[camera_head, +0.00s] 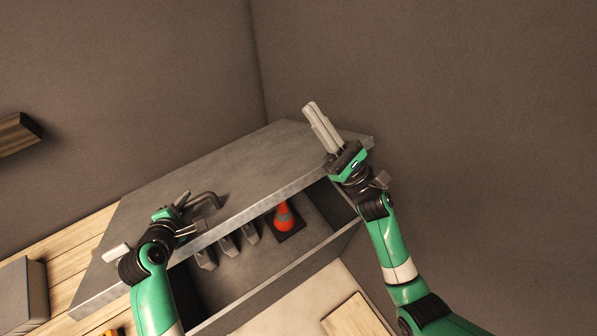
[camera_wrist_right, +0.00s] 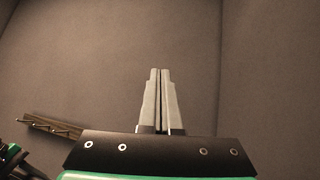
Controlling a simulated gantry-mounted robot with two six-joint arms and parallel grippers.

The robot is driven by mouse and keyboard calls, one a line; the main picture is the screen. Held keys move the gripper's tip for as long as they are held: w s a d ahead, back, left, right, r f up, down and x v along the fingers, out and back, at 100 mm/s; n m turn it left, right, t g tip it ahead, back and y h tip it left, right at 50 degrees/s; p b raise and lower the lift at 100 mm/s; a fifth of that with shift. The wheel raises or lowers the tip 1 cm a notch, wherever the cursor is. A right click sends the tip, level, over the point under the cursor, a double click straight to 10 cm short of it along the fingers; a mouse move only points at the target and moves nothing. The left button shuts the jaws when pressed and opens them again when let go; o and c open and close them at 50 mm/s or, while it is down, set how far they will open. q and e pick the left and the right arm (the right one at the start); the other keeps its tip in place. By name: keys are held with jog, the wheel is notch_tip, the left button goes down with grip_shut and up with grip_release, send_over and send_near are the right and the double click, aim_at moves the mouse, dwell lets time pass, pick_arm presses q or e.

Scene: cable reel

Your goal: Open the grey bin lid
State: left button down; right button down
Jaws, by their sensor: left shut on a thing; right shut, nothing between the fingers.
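The grey bin lid (camera_head: 262,160) is a wide flat slab, seen in the head view tilted up above the open front of the grey bin (camera_head: 290,265). A bent grey handle (camera_head: 212,196) stands out from the lid's near left part. My left gripper (camera_head: 196,212) is at this handle and shut on it; the exact contact is partly hidden by the fingers. My right gripper (camera_head: 313,112) is shut and empty, pointing up near the lid's right end. Its closed fingers also show in the right wrist view (camera_wrist_right: 160,90).
An orange cone (camera_head: 284,217) and several grey pieces (camera_head: 228,246) stand inside the bin. A wooden shelf (camera_head: 15,133) is on the left wall. A grey box (camera_head: 20,290) sits on the wooden surface (camera_head: 70,245) at left. Walls close off the back and right.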

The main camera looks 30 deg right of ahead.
pick_arm(q)
jog(key=shift+f, duration=0.15)
jog(key=shift+s, duration=0.1)
pick_arm(e)
jog(key=s+d+f+m+g+h, duration=0.2)
jog(key=s+f+h, duration=0.15)
jog(key=f, duration=0.75)
jog(key=s+d+f+m+g+h, duration=0.2)
jog(key=s+f, duration=0.3)
jog(key=f, duration=0.5)
jog(key=s+d+f+m+g+h, duration=0.1)
jog(key=s+d+f+g+h, duration=0.2)
jog(key=f, duration=0.8)
jog(key=w+r+t, duration=0.1)
jog(key=w+r, duration=0.4)
jog(key=w, duration=0.6)
jog(key=shift+w+r+t, duration=0.15)
jog(key=shift+r+t, duration=0.15)
